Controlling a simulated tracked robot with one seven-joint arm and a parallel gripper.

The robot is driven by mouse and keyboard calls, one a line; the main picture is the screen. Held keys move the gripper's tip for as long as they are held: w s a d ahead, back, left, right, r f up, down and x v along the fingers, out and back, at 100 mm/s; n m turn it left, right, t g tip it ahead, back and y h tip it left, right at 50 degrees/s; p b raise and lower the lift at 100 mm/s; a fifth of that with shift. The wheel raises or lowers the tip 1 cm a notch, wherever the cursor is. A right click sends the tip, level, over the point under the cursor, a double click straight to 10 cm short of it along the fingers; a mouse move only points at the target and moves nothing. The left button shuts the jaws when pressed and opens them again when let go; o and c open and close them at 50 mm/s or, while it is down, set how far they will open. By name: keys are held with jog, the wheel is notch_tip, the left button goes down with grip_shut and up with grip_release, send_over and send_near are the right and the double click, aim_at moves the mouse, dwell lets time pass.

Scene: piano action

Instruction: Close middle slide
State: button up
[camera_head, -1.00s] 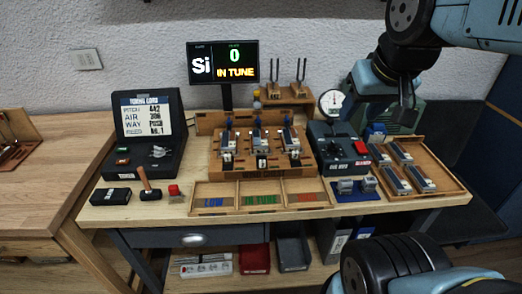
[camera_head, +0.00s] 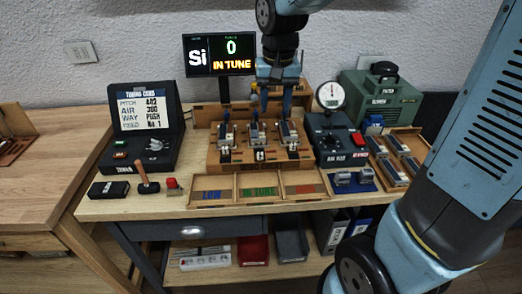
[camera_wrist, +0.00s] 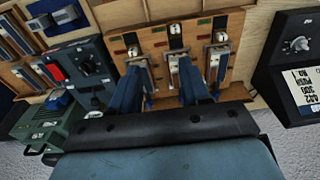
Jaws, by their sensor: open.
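The wooden action block (camera_head: 260,160) stands mid-bench with three metal slides in a row. The middle slide (camera_head: 258,136) is upright in the head view. In the wrist view the middle slide's top end (camera_wrist: 176,50) shows between its neighbours. My gripper (camera_head: 276,108) points down, open and empty, above the back of the block. In the wrist view my gripper (camera_wrist: 163,68) has one finger near the neighbouring slide at picture left and the other beside the middle slide. Contact cannot be told. The fingers partly hide the slides' lower parts.
The display (camera_head: 220,54) reads "Si 0 IN TUNE". A gauge unit (camera_head: 338,138) and a green blower (camera_head: 382,100) stand right of the block. A three-part tray (camera_head: 258,187) lies in front, a tuning case (camera_head: 148,125) at left.

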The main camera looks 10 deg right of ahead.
aim_at(260, 152)
jog(key=shift+g, duration=0.5)
jog(key=a+f, duration=0.1)
jog(key=f, duration=0.4)
jog(key=w+a+f, duration=0.1)
jog(key=f, duration=0.5)
jog(key=w+a+f, duration=0.1)
jog(key=f, duration=0.5)
jog(key=shift+a, duration=0.25)
jog(key=shift+c, duration=0.4)
grip_shut()
